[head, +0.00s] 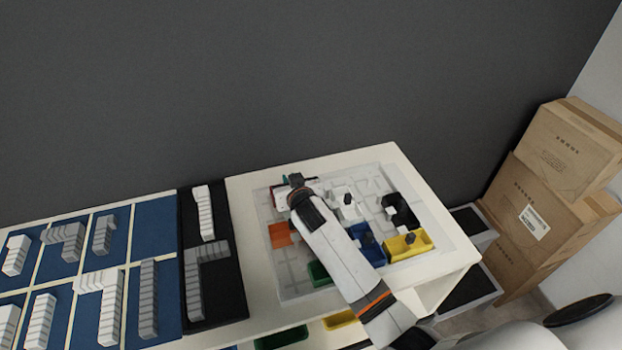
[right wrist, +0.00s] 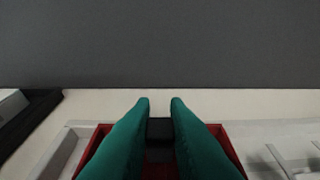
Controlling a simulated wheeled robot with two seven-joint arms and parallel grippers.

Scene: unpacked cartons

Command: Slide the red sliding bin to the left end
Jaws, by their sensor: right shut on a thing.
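The red sliding bin (right wrist: 230,148) sits in the back left part of the white tray (head: 290,268). In the head view my arm hides most of it, and only a little red (head: 277,188) shows. My right gripper (head: 288,180) reaches over the tray from the lower right. In the right wrist view its green fingers (right wrist: 160,103) are down inside the bin, closed on a dark upright block (right wrist: 160,128), which looks like the bin's handle. A short grey slot (right wrist: 66,150) shows left of the bin. My left gripper is not in view.
Other bins in the tray are orange (head: 281,235), green (head: 318,272), white (head: 347,202), black (head: 400,212), blue (head: 369,246) and yellow (head: 408,246). Blue and black panels with grey blocks (head: 200,275) lie to the left. Cartons (head: 545,205) are stacked at right. A dark wall stands behind.

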